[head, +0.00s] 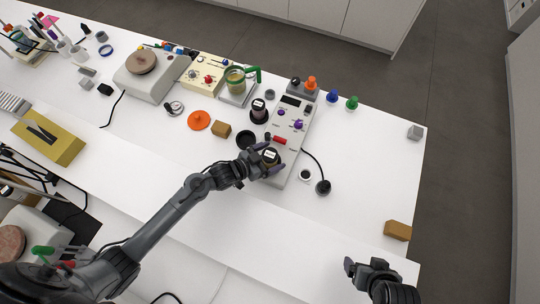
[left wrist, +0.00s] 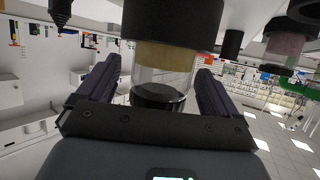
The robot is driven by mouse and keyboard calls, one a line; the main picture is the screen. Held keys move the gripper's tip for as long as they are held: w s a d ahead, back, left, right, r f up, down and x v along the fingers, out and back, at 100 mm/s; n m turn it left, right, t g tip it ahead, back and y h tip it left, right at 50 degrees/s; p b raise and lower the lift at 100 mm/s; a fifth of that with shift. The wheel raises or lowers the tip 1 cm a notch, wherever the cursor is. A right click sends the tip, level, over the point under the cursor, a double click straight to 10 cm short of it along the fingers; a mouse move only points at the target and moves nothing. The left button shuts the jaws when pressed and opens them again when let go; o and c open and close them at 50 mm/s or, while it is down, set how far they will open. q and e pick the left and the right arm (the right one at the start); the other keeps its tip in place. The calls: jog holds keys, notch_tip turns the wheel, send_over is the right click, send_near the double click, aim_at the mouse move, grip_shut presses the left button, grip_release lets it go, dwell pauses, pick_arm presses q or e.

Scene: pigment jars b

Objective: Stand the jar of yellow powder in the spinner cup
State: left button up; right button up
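The jar of yellow powder (head: 270,155) has a dark lid with a pale label and stands at the near end of the grey spinner unit (head: 284,160). In the left wrist view, which is upside down, its yellow powder (left wrist: 166,56) shows below clear glass, and its base is hidden inside the wide black spinner cup (left wrist: 172,20). My left gripper (head: 266,159) is around the jar, with one finger on each side. A gap shows between the jar and one finger, so it looks open. My right gripper (head: 364,266) is open and empty at the front right.
Another dark-lidded jar (head: 258,105) stands in a black holder, near an empty black holder (head: 246,140). A black cable runs right of the unit.

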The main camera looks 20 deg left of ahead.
aim_at(270, 154)
pick_arm(q)
jog(key=shift+r, duration=0.65)
notch_tip(270, 154, up, 3)
jog(key=shift+f, duration=0.1)
jog(key=s+d+r+b, duration=0.2)
jog(key=d+r, duration=0.5)
jog(key=d, duration=0.4)
jog(key=shift+s+d, duration=0.15)
jog(key=shift+s, duration=0.35)
pick_arm(e)
notch_tip(270, 154, down, 2)
jog(key=shift+f, duration=0.2)
pick_arm(q)
jog(key=shift+s, duration=0.1)
